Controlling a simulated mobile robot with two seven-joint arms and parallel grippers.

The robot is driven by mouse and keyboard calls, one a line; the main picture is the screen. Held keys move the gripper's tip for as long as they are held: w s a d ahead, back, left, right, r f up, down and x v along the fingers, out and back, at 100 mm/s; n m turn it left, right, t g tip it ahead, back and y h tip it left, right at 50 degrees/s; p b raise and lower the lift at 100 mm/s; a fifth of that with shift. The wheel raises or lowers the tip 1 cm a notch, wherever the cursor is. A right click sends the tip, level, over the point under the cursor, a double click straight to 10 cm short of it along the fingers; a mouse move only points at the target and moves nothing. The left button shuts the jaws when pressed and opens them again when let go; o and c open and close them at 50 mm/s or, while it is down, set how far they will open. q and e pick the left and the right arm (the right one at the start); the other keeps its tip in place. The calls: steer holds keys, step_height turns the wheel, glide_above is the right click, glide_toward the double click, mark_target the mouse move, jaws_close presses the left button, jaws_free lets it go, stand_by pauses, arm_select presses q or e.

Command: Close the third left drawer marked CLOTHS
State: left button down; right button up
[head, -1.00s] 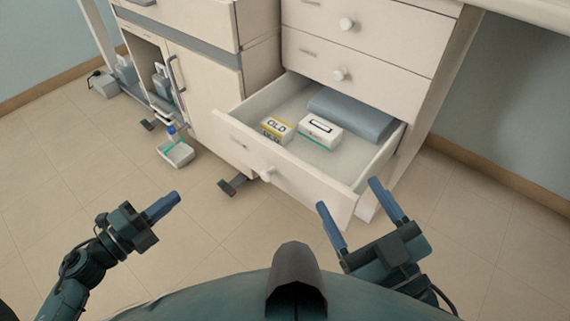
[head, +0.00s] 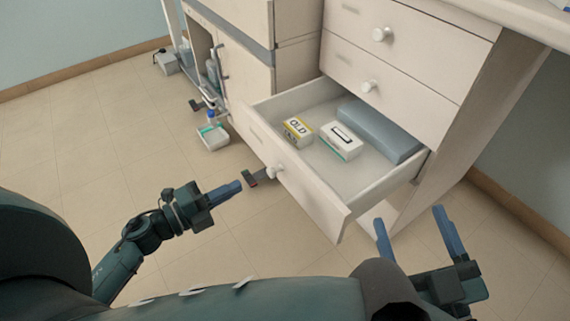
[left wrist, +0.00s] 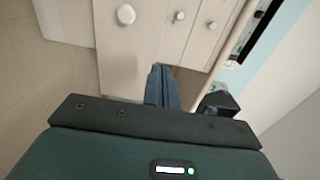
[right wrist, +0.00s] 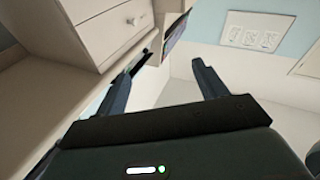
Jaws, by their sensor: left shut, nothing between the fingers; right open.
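The third drawer (head: 290,185) is pulled far out of the cabinet in the head view; its label is too small to read. Its round white knob (head: 275,171) is on the front panel. My right gripper (head: 411,225) is open and empty, to the right of the drawer's front corner.
Two closed drawers with knobs (head: 381,34) sit above the open one. An open-fronted cabinet stands to the left, with a small tray holding a bottle (head: 213,136) on the floor. A worktop (head: 520,18) overhangs at the right. The floor in front is clear.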

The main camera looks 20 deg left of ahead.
arm_select(q)
steer(key=b, duration=0.2)
glide_toward(290, 158)
steer(key=x, duration=0.5)
steer(key=shift+w+d, duration=0.1)
steer(key=shift+d, duration=0.05)
steer(key=shift+x, duration=0.8)
arm_select(e)
steer(key=shift+a+r+y, duration=0.15)
steer(key=shift+a+y, duration=0.1)
steer(key=shift+y, duration=0.05)
